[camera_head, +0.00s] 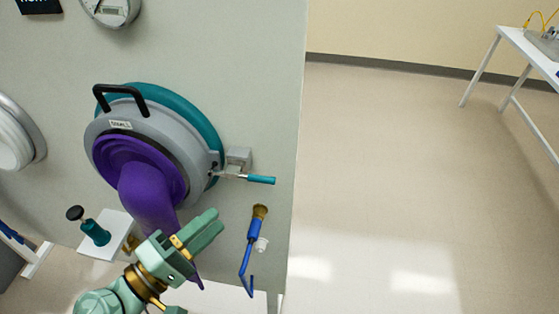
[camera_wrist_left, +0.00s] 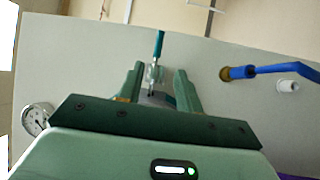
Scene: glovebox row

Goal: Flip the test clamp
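The test clamp is a small metal toggle clamp (camera_head: 238,158) at the right edge of the grey port ring, with a teal-gripped lever (camera_head: 261,180) pointing right, roughly level. In the left wrist view the clamp (camera_wrist_left: 154,76) shows between the fingers in the picture, its teal lever (camera_wrist_left: 159,44) pointing up and away. My left gripper (camera_head: 219,223) is below and left of the lever in the head view, apart from it. It is open and empty; both fingers (camera_wrist_left: 160,82) stand apart in the left wrist view. My right gripper is not in view.
A purple glove (camera_head: 148,192) hangs from the port beside my left arm. A blue hose nozzle (camera_head: 255,230) with a brass end hangs on the panel, right of my gripper. A black handle (camera_head: 121,90) is on the port cover. Open floor (camera_head: 400,190) lies right of the panel.

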